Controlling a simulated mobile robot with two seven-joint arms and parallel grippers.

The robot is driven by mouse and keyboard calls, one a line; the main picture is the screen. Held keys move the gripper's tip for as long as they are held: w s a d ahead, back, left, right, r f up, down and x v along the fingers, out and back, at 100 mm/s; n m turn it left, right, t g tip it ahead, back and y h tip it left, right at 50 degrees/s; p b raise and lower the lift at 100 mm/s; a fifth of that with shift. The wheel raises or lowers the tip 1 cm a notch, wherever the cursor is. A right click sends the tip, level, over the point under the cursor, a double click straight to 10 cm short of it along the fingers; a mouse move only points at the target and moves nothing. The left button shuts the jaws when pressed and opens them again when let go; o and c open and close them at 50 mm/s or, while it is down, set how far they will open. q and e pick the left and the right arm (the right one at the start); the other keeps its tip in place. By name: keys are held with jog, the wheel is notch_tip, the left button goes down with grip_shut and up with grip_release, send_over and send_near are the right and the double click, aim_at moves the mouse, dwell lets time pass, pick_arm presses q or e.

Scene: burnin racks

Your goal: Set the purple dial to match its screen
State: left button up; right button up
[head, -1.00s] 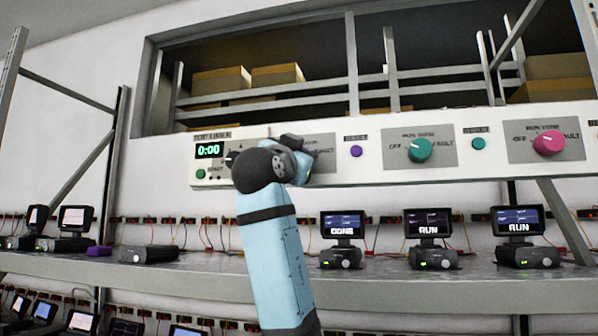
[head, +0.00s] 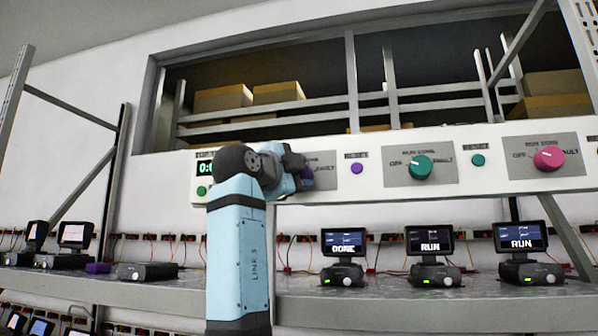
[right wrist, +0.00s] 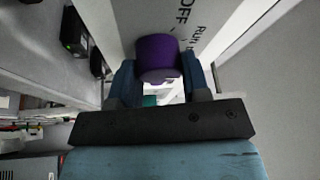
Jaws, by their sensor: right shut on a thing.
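The purple dial (right wrist: 157,52) sits on the white control panel (head: 400,190) and fills the space between my right gripper's fingers (right wrist: 160,78) in the right wrist view. The fingers are shut on it, one on each side. In the head view my right gripper (head: 298,180) is at the panel, and only a bit of purple shows beside it. The dial's pointer is hidden; the labels OFF and RUN show near it in the wrist view, and FAULT in the head view. Below the dial, a screen (head: 343,241) reads DONE. My left gripper is not in view.
A small purple button (head: 357,168) is right of the dial. A teal dial (head: 420,167) and a pink dial (head: 549,158) are farther right, above screens reading RUN (head: 430,239) and RUN (head: 521,236). My right arm partly covers the timer (head: 205,168).

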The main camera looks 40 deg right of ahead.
jog(key=shift+r+m, duration=0.1)
jog(key=shift+m, duration=0.5)
jog(key=o, duration=0.9)
jog(key=b+v, duration=0.3)
jog(key=v, duration=1.1)
jog(key=shift+r, duration=0.35)
